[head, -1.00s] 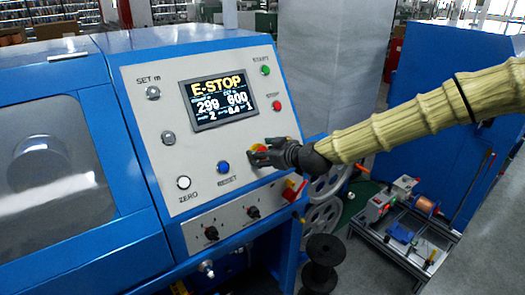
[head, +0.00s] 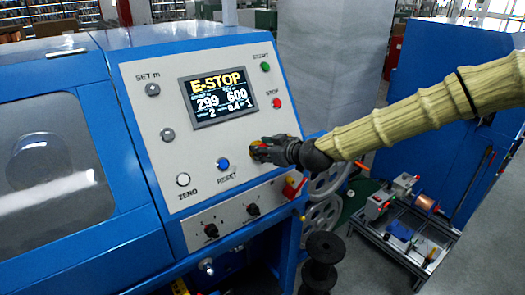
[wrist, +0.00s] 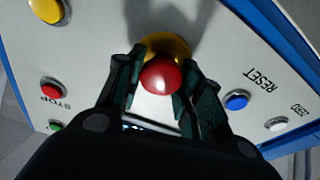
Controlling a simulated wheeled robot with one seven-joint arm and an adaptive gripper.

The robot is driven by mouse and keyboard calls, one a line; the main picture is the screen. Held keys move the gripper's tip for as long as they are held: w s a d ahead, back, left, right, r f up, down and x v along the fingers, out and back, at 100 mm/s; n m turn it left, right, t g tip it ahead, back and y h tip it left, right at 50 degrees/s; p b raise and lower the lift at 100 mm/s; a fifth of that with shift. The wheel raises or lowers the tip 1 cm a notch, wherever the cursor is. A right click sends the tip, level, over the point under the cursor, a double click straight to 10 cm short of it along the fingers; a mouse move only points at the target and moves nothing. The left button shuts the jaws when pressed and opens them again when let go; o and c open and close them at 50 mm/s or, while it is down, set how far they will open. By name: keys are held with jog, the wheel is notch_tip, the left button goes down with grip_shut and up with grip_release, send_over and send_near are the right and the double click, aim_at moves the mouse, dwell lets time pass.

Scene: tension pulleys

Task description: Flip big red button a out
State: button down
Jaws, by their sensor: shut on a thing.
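The big red button (wrist: 161,77) is a red mushroom head on a yellow base, and shows in the middle of the wrist view. In the head view only a bit of the red and yellow button (head: 257,147) shows, mostly hidden by my gripper. My gripper (head: 262,152) is at the panel's lower right, shut on the red button. In the wrist view the two dark fingers of my gripper (wrist: 157,90) stand on either side of the red head. The screen (head: 218,97) reads E-STOP.
Nearby on the panel (head: 150,125) are the blue RESET button (head: 222,164), white ZERO button (head: 183,180), red STOP button (head: 277,103) and green START button (head: 265,67). A red switch (head: 292,187) lies below my gripper. A low cart (head: 400,225) stands on the floor at right.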

jog(key=shift+s+d+r, duration=0.15)
jog(key=c, duration=1.1)
grip_release()
jog(key=shift+c, duration=0.2)
jog(key=shift+o, duration=1.2)
jog(key=shift+s+d+r, duration=0.15)
jog(key=shift+s, duration=0.05)
jog(key=shift+w, duration=0.1)
jog(key=v, duration=1.2)
